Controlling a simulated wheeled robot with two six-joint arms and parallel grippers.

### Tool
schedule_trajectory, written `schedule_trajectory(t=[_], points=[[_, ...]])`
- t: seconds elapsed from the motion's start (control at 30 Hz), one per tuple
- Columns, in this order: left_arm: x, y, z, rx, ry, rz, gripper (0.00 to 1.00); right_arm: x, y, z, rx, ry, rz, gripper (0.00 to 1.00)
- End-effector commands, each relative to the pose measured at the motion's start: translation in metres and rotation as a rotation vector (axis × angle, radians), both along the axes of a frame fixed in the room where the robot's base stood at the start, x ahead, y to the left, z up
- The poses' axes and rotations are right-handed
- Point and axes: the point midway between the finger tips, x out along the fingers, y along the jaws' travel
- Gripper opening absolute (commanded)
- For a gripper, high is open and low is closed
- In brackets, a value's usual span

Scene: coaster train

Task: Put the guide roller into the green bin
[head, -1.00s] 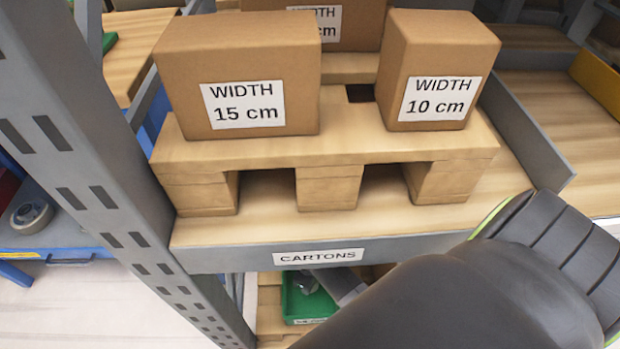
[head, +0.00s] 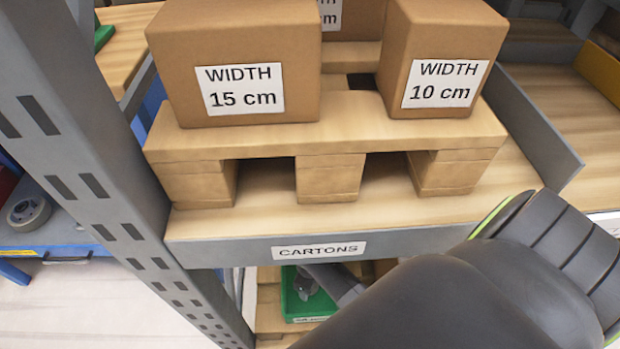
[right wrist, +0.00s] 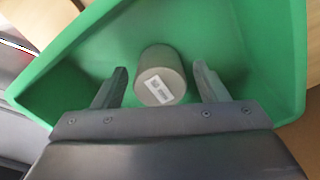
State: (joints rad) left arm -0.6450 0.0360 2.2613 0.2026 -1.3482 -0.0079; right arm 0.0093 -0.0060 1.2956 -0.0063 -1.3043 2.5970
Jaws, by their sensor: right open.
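The guide roller appears as a grey cylinder (right wrist: 160,76) with a small white label in the right wrist view. It is inside the green bin (right wrist: 62,84), between and just beyond the fingertips. My right gripper (right wrist: 160,84) is open over the bin, with a gap between each finger and the roller. In the head view the green bin (head: 296,309) shows below the shelf edge, partly hidden by my dark right arm. A small grey shape shows in it there, too small to identify. My left gripper is not in view.
Above the bin is a shelf with a grey front edge (head: 210,252) labelled CARTONS. It bears a wooden pallet (head: 330,176) with cardboard boxes, marked 15 cm (head: 235,55) and 10 cm (head: 440,50) in front. A perforated grey upright (head: 95,150) stands left of the bin.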

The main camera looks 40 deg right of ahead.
Motion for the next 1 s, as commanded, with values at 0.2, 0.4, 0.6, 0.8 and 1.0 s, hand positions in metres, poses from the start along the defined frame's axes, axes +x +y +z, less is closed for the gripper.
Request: schedule_trajectory(t=[0.2, 0.4, 0.6, 0.8, 1.0], points=[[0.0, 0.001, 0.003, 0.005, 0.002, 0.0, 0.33, 0.0, 0.0, 0.008, 0.0, -0.001, 0.0, 0.66], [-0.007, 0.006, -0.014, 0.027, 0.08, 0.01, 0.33, 0.0, 0.0, 0.042, 0.001, -0.003, 0.0, 0.66], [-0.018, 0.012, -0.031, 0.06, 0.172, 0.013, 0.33, 0.001, 0.0, 0.089, 0.001, -0.003, 0.0, 0.66], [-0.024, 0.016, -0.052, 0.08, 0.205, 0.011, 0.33, 0.0, 0.0, 0.112, 0.001, -0.001, 0.0, 0.66], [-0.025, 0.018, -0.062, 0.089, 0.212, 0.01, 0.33, 0.0, 0.0, 0.122, 0.0, 0.0, 0.0, 0.66]])
